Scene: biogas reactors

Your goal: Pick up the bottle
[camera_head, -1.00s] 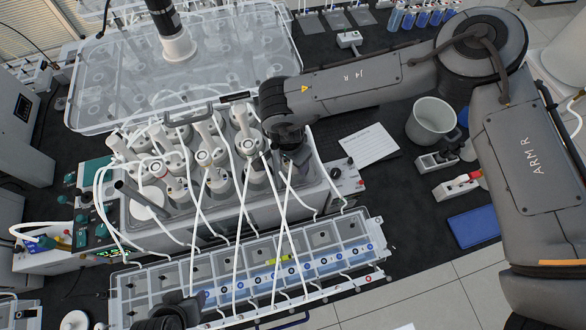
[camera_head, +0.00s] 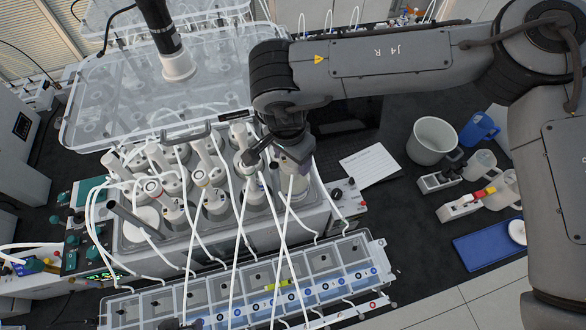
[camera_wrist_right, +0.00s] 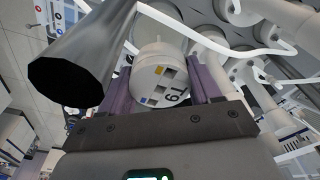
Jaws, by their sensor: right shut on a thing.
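The bottle (camera_wrist_right: 160,75) shows in the right wrist view as a round white top with a printed number and small coloured squares. My right gripper (camera_wrist_right: 158,88) has its purple fingers on either side of it and is shut on it. In the head view, my right gripper (camera_head: 284,155) points down over the right end of the bath of bottles. The bottle's lower part in that view (camera_head: 296,186) is partly hidden by the gripper and tubes. Only a dark bit of my left gripper (camera_head: 180,325) shows at the bottom edge; its fingers cannot be made out.
Several white-topped bottles with tubes stand in the bath (camera_head: 335,205). White tubes cross in front of my right gripper. A clear segmented trough (camera_head: 310,265) lies in front, a clear lidded bath (camera_head: 110,85) behind. A white mug (camera_head: 432,140) and blue tray (camera_head: 488,243) are right.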

